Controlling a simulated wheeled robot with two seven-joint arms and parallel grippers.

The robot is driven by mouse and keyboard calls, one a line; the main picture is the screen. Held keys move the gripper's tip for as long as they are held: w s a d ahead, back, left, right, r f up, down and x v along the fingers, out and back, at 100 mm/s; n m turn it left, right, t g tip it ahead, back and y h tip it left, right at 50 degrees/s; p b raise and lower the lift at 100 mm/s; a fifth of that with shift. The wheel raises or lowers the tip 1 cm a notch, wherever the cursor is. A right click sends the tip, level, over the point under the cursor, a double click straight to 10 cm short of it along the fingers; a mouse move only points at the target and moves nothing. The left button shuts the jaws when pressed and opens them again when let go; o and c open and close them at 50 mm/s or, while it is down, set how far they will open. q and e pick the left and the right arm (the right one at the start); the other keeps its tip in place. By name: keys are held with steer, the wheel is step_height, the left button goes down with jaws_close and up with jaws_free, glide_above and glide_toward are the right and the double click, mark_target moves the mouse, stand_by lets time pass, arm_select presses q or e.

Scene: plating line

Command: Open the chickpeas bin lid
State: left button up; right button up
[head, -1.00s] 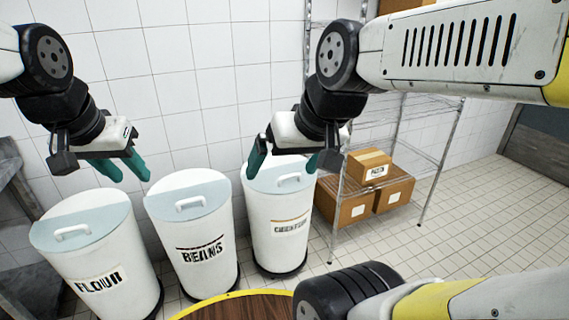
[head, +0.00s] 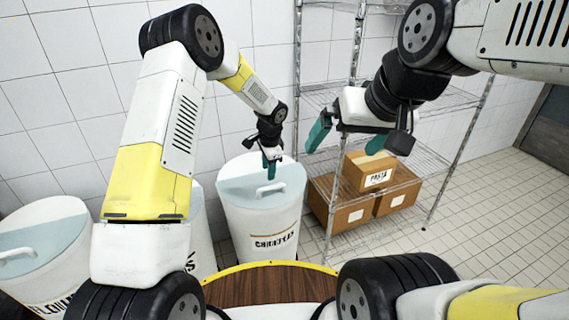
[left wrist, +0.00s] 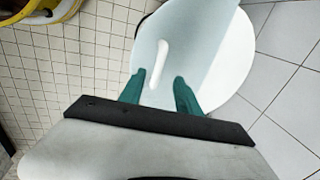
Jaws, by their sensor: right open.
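The chickpeas bin (head: 261,222) is a white tub with a pale blue lid (head: 237,190) and a white handle (head: 270,189); the lid lies shut. My left gripper (head: 270,172) is just above the handle, fingers pointing down. In the left wrist view my left gripper (left wrist: 160,77) is open, with the handle (left wrist: 158,60) between and just beyond its fingertips. I cannot tell whether they touch it. My right gripper (head: 343,150) is open and empty, to the right of the bin, in front of the rack.
The flour bin (head: 42,248) and the beans bin (head: 200,235) stand to the left, partly behind my left arm. A wire rack (head: 440,160) with cardboard boxes (head: 348,213) stands on the right. A round wooden top with a yellow rim (head: 270,286) is in front.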

mark_target(271, 186)
arm_select(q)
steer(key=x, duration=0.3)
steer(key=d+x, duration=0.1)
steer(key=x, duration=0.5)
steer(key=shift+w+d+f, duration=0.2)
steer(key=shift+w, duration=0.05)
jaws_close()
stand_by(1.1)
